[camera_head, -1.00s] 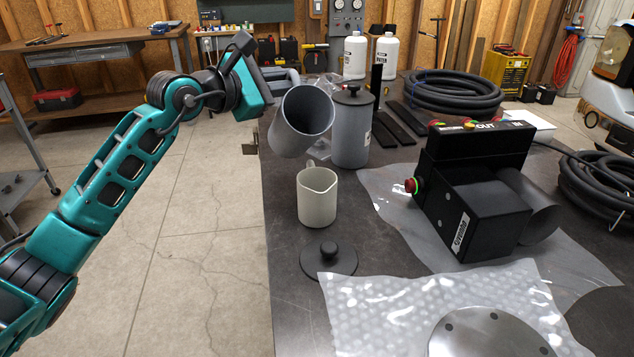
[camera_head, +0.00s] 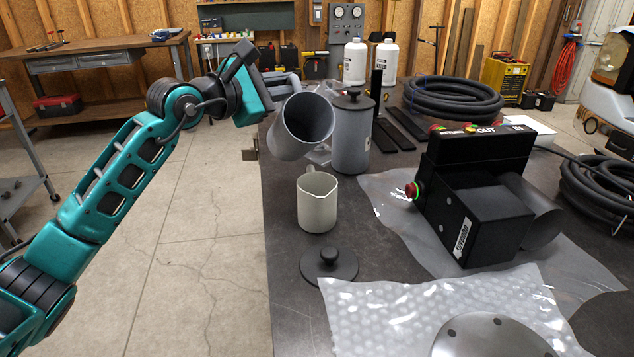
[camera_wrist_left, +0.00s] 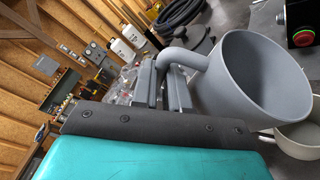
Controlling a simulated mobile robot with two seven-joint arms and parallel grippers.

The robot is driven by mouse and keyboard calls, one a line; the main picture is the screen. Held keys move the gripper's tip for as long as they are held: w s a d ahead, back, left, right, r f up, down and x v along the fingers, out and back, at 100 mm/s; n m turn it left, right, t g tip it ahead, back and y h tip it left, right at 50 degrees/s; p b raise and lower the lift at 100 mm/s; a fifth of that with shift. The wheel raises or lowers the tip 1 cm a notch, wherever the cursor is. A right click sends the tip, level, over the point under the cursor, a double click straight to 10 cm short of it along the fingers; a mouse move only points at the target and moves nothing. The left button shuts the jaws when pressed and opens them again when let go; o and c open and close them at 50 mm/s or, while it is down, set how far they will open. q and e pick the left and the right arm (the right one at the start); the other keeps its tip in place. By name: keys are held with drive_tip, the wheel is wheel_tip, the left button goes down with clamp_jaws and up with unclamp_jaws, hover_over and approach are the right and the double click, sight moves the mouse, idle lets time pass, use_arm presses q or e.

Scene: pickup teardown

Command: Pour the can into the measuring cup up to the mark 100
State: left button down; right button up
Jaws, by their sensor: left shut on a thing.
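A grey can (camera_head: 290,140) with a side handle is held in the air by my left gripper, tilted with its open mouth toward the head camera and to the right. Its handle and wide mouth show in the left wrist view (camera_wrist_left: 220,95), where my left gripper (camera_wrist_left: 165,85) is shut on the handle. The pale measuring cup (camera_head: 317,208) stands upright on the bench just below the can, apart from it. In the left wrist view the cup (camera_wrist_left: 300,145) shows partly behind the can's rim. No stream, cup marks or liquid level can be made out. My right gripper is out of view.
A black knobbed lid (camera_head: 329,268) lies in front of the cup. A lidded grey canister (camera_head: 351,140) stands close behind it. A black boxy device (camera_head: 485,220) on plastic sheeting and bubble wrap (camera_head: 440,300) fill the right side. The bench's left edge is near the cup.

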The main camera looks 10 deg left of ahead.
use_arm(q)
drive_tip(key=shift+s+d+r+m+t+b, duration=0.1)
drive_tip(key=shift+s+d+m+t+b, duration=0.25)
drive_tip(key=shift+m+b, duration=0.35)
drive_tip(key=shift+s+d+r+m+t+b, duration=0.1)
drive_tip(key=shift+s+d+m+t+b, duration=0.1)
drive_tip(key=shift+s+m+t+b, duration=0.35)
idle(6.8)
